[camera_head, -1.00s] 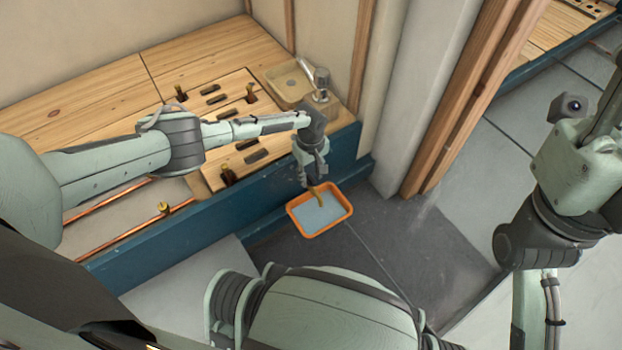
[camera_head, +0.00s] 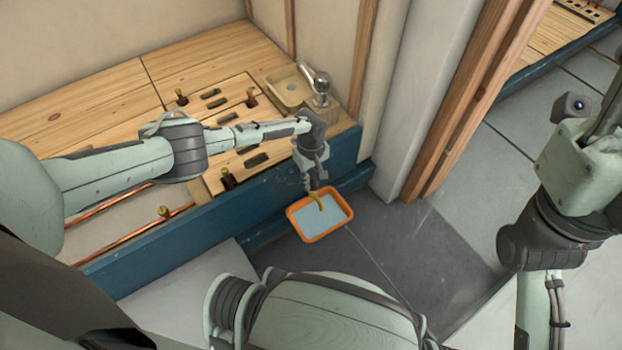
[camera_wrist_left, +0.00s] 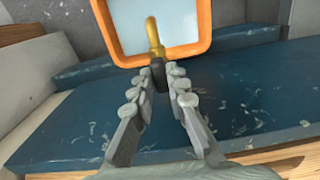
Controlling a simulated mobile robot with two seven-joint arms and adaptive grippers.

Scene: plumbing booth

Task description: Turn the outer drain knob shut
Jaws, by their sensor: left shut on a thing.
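The outer drain shows as a brass spout (camera_wrist_left: 154,38) with a dark knob (camera_wrist_left: 158,74) at its base, on the front of the blue bench. The spout also shows in the head view (camera_head: 319,202), above an orange tray (camera_head: 291,217) with a pale blue inside. My left gripper (camera_wrist_left: 158,86) reaches down past the bench edge, and its fingers are shut on the dark knob from both sides. It also shows in the head view (camera_head: 316,182). The fingers partly hide the knob, so its exact angle is unclear. My right gripper cannot be made out.
The wooden bench top (camera_head: 205,60) holds several brass fittings, slots, a small basin (camera_head: 288,91) and a chrome faucet (camera_head: 318,82). Copper pipes (camera_head: 110,241) run at lower left. A wooden post (camera_head: 465,110) stands right of the tray.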

